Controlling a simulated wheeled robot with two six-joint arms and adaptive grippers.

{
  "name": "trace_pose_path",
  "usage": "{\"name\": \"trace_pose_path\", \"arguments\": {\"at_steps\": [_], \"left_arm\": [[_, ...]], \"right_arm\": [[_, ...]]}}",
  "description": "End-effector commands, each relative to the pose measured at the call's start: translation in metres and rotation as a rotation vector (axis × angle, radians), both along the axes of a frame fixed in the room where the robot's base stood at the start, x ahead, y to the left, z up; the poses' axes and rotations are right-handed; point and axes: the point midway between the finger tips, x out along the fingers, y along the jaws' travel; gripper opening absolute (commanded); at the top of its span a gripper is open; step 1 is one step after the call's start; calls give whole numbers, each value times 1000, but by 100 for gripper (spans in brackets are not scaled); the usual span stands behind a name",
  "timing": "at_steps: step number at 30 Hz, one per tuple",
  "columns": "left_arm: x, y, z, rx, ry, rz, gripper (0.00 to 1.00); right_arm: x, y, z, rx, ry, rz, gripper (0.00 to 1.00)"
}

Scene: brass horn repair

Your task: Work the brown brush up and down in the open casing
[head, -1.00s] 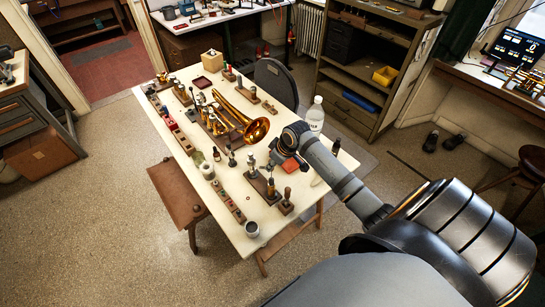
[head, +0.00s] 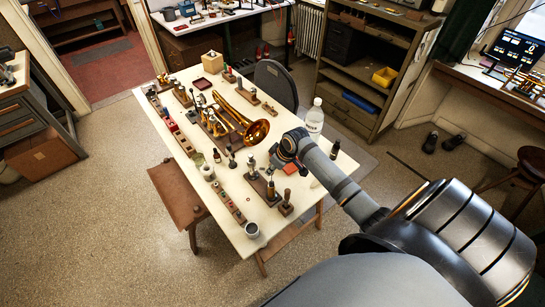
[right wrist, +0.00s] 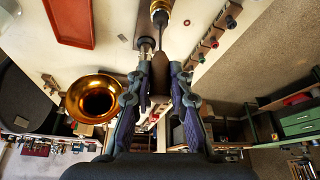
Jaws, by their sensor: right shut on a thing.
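My right gripper (right wrist: 160,76) is shut on the brown brush (right wrist: 160,72), whose dark handle shows between the fingertips in the right wrist view. A thin rod runs from it toward a brass and black upright piece (right wrist: 160,12), which may be the open casing. I cannot tell whether the brush tip is inside it. In the head view my right gripper (head: 277,158) is low over the right side of the table, and my own wrist hides the brush. My left gripper is not in view.
The brass horn (head: 256,131) lies just left of my right gripper; its bell also shows in the right wrist view (right wrist: 75,88). A red tray (head: 290,168) and a clear bottle (head: 314,118) are close by. Several tools on blocks line the table (head: 262,238).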

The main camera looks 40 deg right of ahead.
Motion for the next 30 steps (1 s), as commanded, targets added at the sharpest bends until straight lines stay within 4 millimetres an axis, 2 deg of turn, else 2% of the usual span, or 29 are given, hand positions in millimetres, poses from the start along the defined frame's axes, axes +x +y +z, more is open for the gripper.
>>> {"name": "trace_pose_path", "arguments": {"at_steps": [1, 6, 16, 30], "left_arm": [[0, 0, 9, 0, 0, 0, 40], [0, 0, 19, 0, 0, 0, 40], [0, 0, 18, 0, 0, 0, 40], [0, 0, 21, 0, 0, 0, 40]], "right_arm": [[1, 0, 9, 1, -2, 0, 0], [1, 0, 17, 1, -2, 0, 0], [1, 0, 17, -1, -2, 1, 0], [1, 0, 55, 0, -4, 1, 0]]}}
